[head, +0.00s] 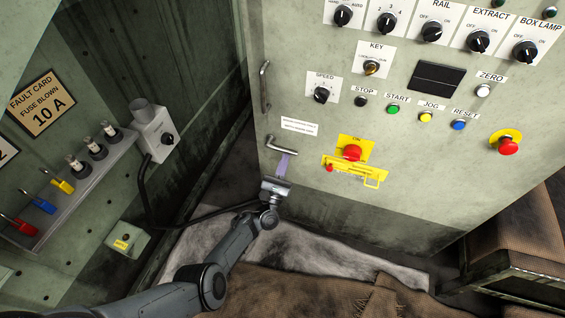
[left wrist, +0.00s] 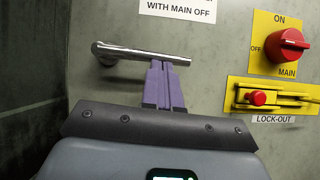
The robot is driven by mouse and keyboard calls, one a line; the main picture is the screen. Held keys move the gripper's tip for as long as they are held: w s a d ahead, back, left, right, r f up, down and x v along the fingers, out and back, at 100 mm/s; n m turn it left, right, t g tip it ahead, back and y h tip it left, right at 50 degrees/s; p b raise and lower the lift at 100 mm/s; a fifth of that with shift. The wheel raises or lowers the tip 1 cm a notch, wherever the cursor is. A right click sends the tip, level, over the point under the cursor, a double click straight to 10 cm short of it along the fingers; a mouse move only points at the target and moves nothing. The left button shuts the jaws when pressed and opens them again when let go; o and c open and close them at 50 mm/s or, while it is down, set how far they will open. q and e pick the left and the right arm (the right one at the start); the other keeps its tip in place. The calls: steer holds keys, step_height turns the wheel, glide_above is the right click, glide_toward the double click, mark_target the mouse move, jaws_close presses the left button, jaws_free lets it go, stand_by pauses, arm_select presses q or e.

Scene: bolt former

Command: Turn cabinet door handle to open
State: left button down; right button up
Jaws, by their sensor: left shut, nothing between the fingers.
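The cabinet door (head: 300,190) is a pale green panel, seen from above in the head view. Its metal lever handle (head: 281,147) sits near the left edge and lies roughly level; it also shows in the left wrist view (left wrist: 125,51). My left gripper (head: 285,156) is shut and empty, its purple fingers together. The fingertips (left wrist: 160,64) are right at the underside of the handle's right end; I cannot tell whether they touch it. My right gripper is in neither view.
A red main switch (left wrist: 288,44) and a yellow lock-out bar (head: 355,171) sit right of the handle. A vertical grab handle (head: 265,85) is above it. A left wall carries a shelf with padlocks (head: 62,185) and a switch box (head: 155,135). Brown cloth (head: 320,290) lies below.

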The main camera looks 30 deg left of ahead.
arm_select(q)
steer(key=shift+r, duration=0.15)
stand_by(0.6)
steer(key=w+f+b+v, duration=0.1)
steer(key=f+b+v, duration=0.1)
steer(key=v, duration=1.1)
steer(key=shift+w+d+f+b, duration=0.15)
steer(key=shift+w+f+b, duration=0.05)
steer(key=shift+w+b, duration=0.25)
